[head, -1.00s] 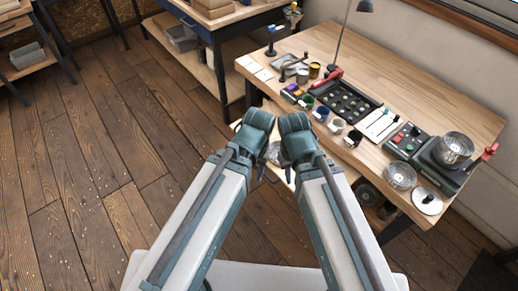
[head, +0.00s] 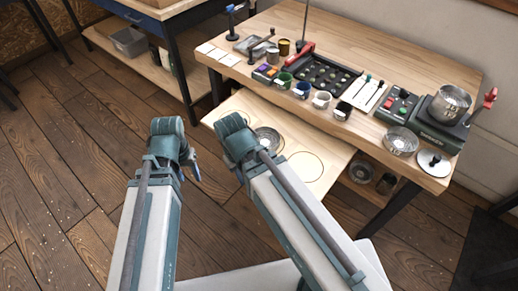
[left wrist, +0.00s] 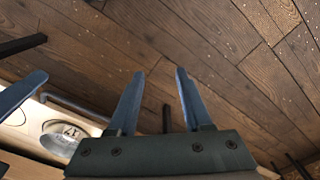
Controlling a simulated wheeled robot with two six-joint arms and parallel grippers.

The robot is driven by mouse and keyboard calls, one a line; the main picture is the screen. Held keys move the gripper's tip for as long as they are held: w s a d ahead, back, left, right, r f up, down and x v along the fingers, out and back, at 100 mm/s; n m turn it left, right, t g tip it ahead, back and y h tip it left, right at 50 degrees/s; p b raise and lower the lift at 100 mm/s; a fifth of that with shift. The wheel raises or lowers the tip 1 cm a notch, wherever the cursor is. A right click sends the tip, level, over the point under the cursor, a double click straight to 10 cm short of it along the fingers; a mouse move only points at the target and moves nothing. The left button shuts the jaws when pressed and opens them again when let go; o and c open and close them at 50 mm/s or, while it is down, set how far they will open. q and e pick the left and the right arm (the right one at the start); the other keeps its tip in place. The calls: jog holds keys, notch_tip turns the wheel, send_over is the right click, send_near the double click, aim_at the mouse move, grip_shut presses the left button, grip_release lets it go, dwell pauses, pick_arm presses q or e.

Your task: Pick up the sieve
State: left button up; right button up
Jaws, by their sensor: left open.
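A round shiny metal piece (head: 268,139), which looks like the sieve, rests on a pale pull-out board (head: 232,108) under the worktop, partly behind my right arm. In the left wrist view a round metal piece (left wrist: 62,138) shows at the lower left on a pale surface. My left gripper (head: 193,172) is over the floor, left of the board and apart from it; its two blue fingers (left wrist: 159,73) are open with nothing between them. My right gripper is mostly hidden behind its own wrist near the board's front edge, so its jaws cannot be read.
The wooden worktop (head: 365,52) holds a black tray (head: 325,72), several small cups, a scale with a metal pot (head: 450,103), and a clear or mesh bowl (head: 400,140). A lower shelf (head: 348,178) holds jars. Floor at left is free.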

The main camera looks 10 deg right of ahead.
pick_arm(q)
notch_tip(320, 180, down, 7)
jog(key=w+h+b, duration=0.1)
jog(key=w+b, duration=0.1)
jog(key=b, duration=0.3)
jog(key=m+t+h+b, duration=0.4)
jog(key=m+t+h, duration=0.1)
jog(key=m+h, duration=0.55)
send_near(260, 129)
jog(key=d+b, duration=0.1)
jog(key=w+d+f+h+b, duration=0.1)
jog(key=b, duration=0.1)
jog(key=shift+f+n, duration=0.25)
jog(key=shift+f, duration=0.05)
jog(key=shift+d+b, duration=0.3)
jog(key=shift+d, duration=0.1)
jog(key=shift+f+b+x, duration=0.15)
jog(key=shift+b+x, duration=0.45)
jog(key=shift+x, duration=0.75)
jog(key=shift+f+b+x, duration=0.15)
jog(key=shift+b+x, duration=0.45)
jog(key=shift+x, duration=0.7)
jog(key=shift+w+a+r, duration=0.1)
jog(key=shift+a, duration=0.15)
pick_arm(e)
notch_tip(260, 129, down, 17)
jog(key=shift+w, duration=0.15)
pick_arm(q)
grip_shut()
